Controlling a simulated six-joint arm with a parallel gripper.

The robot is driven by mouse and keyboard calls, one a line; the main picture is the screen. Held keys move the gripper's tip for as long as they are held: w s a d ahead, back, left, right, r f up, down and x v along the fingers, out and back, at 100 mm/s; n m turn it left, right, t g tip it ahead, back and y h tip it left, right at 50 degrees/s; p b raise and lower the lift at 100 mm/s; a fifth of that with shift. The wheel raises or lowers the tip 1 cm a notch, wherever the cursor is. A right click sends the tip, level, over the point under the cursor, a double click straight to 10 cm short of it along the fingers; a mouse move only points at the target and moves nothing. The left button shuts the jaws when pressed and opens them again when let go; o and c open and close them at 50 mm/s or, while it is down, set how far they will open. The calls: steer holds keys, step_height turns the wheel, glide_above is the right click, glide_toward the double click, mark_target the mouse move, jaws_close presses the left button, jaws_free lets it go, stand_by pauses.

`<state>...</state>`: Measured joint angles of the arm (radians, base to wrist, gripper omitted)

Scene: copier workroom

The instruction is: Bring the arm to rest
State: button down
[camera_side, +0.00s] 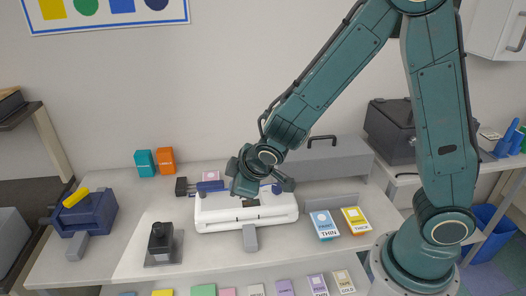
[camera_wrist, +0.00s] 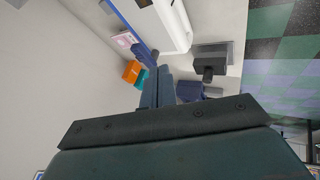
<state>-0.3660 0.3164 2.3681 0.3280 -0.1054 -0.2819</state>
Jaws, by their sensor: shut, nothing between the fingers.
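My gripper (camera_side: 234,168) is at the end of my bent teal arm, above the white machine on the counter and in front of its left half. In the wrist view its fingers (camera_wrist: 157,74) are together with nothing between them. The gripper's dark body fills the lower part of that view. In the side view the fingertips are small and hard to make out against the wrist. The white machine (camera_side: 225,213) with a blue lever (camera_side: 211,186) is partly hidden behind my wrist; its white body also shows in the wrist view (camera_wrist: 172,22).
Teal (camera_side: 145,163) and orange (camera_side: 166,160) boxes stand at the back wall. A black device (camera_side: 160,240) and a blue punch (camera_side: 90,212) are at left. THIN (camera_side: 324,226) and THICK (camera_side: 355,220) packs lie right of the machine. A grey long-handled unit (camera_side: 335,158) stands behind.

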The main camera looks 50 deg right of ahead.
steer(key=shift+r, duration=0.15)
stand_by(0.3)
steer(key=s+d+r+m, duration=0.4)
steer(key=s+d+r, duration=0.1)
steer(key=s+r, duration=0.5)
steer(key=s+d+r+m, duration=0.1)
steer(key=s+r, duration=0.2)
steer(key=s, duration=0.3)
steer(key=s+r+m+g+y, duration=0.1)
steer(key=s+r, duration=0.2)
steer(key=s, duration=0.4)
steer(key=shift+d+r+m+g, duration=0.3)
steer(key=shift+d+m, duration=0.05)
steer(key=shift+m, duration=0.05)
